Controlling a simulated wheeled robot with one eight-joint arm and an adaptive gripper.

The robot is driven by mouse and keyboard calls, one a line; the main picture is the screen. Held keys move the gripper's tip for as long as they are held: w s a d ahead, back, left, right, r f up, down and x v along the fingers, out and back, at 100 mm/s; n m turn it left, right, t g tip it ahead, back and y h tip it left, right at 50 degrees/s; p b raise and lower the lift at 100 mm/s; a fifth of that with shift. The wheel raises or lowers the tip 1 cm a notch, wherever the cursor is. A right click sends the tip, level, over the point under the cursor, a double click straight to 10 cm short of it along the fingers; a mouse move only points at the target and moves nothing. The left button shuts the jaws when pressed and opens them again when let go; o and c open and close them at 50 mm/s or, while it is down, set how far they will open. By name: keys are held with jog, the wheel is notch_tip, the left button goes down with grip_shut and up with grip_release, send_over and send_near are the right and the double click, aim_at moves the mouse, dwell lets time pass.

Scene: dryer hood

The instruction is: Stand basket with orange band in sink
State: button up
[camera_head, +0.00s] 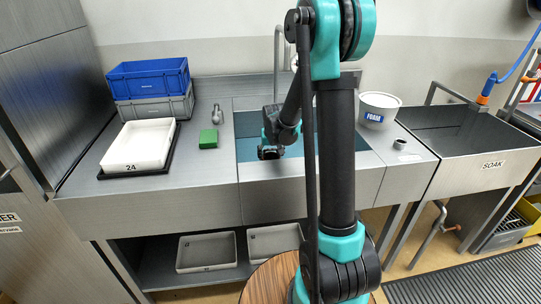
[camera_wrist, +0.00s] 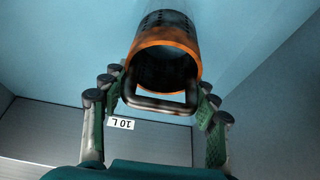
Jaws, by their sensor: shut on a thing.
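The basket (camera_wrist: 165,38) is a dark perforated cylinder with an orange band around its near rim and a dark wire handle. In the wrist view it is between my gripper's fingers (camera_wrist: 160,96), which are shut on it at the handle end. Its far end is in shadow, and I cannot tell whether it touches the sink floor. The blue-lined sink (camera_head: 248,150) surrounds it; the sink's blue surface also fills the wrist view (camera_wrist: 60,50). In the head view my gripper (camera_head: 270,153) is low over the sink's left part, and the basket cannot be made out.
Left of the sink are a green block (camera_head: 208,138), a white tray (camera_head: 138,145) and stacked blue (camera_head: 148,78) and grey crates (camera_head: 155,108). A white FOAM tub (camera_head: 379,108) stands right of the sink. A SOAK basin (camera_head: 460,140) lies farther right.

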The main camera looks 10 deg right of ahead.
jog(key=shift+f, duration=0.15)
jog(key=o, duration=1.1)
jog(key=shift+o, duration=0.2)
jog(key=v, duration=1.2)
jog(key=shift+d, duration=0.1)
